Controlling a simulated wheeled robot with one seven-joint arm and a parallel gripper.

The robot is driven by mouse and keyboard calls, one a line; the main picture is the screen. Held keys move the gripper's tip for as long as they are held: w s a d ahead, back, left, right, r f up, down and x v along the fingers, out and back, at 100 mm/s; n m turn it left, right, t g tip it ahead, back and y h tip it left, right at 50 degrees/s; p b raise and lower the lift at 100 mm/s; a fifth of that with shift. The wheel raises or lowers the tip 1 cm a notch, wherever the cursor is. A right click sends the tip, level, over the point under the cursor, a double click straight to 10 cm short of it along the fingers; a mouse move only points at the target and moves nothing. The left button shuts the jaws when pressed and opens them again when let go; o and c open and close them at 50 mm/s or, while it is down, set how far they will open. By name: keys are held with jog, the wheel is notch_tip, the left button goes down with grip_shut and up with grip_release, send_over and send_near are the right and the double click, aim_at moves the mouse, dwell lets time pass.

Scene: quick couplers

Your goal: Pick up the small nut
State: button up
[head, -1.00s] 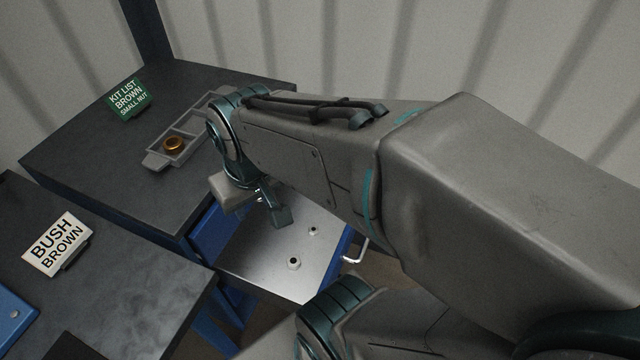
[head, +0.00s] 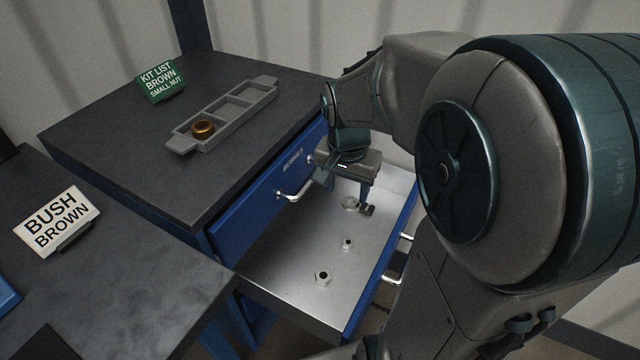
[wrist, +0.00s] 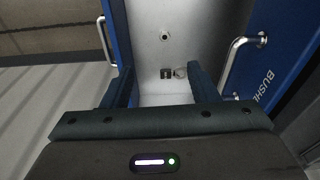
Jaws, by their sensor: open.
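An open drawer (head: 290,262) with a pale metal floor holds the nuts. A larger nut (head: 323,277) lies nearest the front, and a smaller nut (head: 347,243) lies behind it. The smaller one also shows in the wrist view (wrist: 164,36). A pale round piece (head: 351,203) lies further back beside a small dark piece (head: 367,210); in the wrist view both the round piece (wrist: 180,72) and the dark piece (wrist: 166,73) show between my fingers. My gripper (head: 344,187) is open and empty, pointing down above the drawer's far part. Its height above the floor is unclear.
On the dark cabinet top are a grey compartment tray (head: 236,125) holding a brown bush (head: 203,130), and a green kit list sign (head: 161,82). A "BUSH BROWN" sign (head: 56,222) stands on the left table.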

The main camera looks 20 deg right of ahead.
aim_at(348, 242)
jog(key=w+d+f+m+b, duration=0.1)
jog(key=f+b, duration=0.4)
jog(key=f, duration=0.5)
jog(key=w+d+f+m+b, duration=0.2)
jog(key=w+f+m+b, duration=0.1)
jog(key=f, duration=0.7)
jog(key=w+d+f+m+g+b, duration=0.1)
jog(key=w+d+f+m+b, duration=0.1)
jog(key=f+b, duration=0.4)
jog(key=shift+w+d+f+m+y+b, duration=0.15)
jog(key=shift+w+f, duration=0.1)
jog(key=shift+f, duration=0.55)
jog(key=shift+w+a+f+m+y+b, duration=0.1)
jog(key=shift+w+f+m, duration=0.15)
jog(key=shift+f, duration=0.5)
jog(key=shift+w+d+f+m+y+b, duration=0.15)
jog(key=shift+w+f, duration=0.15)
jog(key=shift+f, duration=0.5)
jog(key=shift+a+r, duration=0.1)
jog(key=c, duration=1.1)
